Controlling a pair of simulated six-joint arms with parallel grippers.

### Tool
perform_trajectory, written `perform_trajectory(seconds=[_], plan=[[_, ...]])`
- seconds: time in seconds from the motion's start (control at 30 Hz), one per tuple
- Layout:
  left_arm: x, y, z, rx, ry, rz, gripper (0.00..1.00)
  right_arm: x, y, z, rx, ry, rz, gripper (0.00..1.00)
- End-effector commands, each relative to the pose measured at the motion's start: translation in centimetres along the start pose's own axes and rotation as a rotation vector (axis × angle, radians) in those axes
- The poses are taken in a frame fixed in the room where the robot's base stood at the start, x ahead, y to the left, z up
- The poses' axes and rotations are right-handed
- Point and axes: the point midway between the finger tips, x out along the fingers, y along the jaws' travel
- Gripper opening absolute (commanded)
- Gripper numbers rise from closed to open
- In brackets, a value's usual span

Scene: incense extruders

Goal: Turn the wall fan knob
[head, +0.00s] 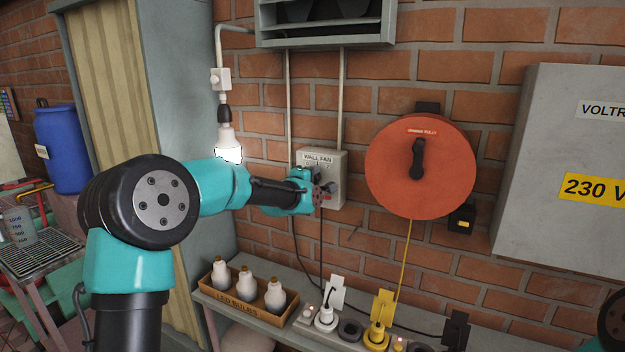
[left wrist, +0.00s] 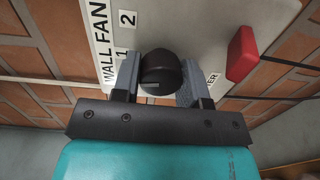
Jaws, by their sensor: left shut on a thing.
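The wall fan control box (head: 338,165) is a light grey box on the brick wall, labelled WALL FAN. It also shows in the left wrist view (left wrist: 212,22), with the numbers 1 and 2 beside the knob. The black round knob (left wrist: 160,70) sits between the two fingers of my left gripper (left wrist: 158,82), which is shut on it. In the head view my left gripper (head: 322,190) reaches the box from the left and hides the knob in part. A red switch (left wrist: 243,54) is to the right of the knob. My right gripper is out of view.
An orange round pulley (head: 440,165) hangs right of the box, and a grey 230 V cabinet (head: 575,120) is farther right. A lit bulb (head: 228,142) hangs near my left arm. Below, a shelf holds a box of LED bulbs (head: 238,305) and several plugs.

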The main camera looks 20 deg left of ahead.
Motion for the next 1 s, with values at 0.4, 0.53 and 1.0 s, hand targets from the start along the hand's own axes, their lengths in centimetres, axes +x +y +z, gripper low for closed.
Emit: perform_trajectory(seconds=[0.4,0.53,1.0], plan=[[-0.01,0.02,0.03,0.394,0.009,-0.016,0.16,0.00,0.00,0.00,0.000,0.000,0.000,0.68],[-0.01,0.04,0.04,0.516,0.012,-0.020,0.16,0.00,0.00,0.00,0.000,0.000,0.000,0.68],[-0.01,0.08,0.10,0.872,0.020,-0.031,0.16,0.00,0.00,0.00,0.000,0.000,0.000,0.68]])
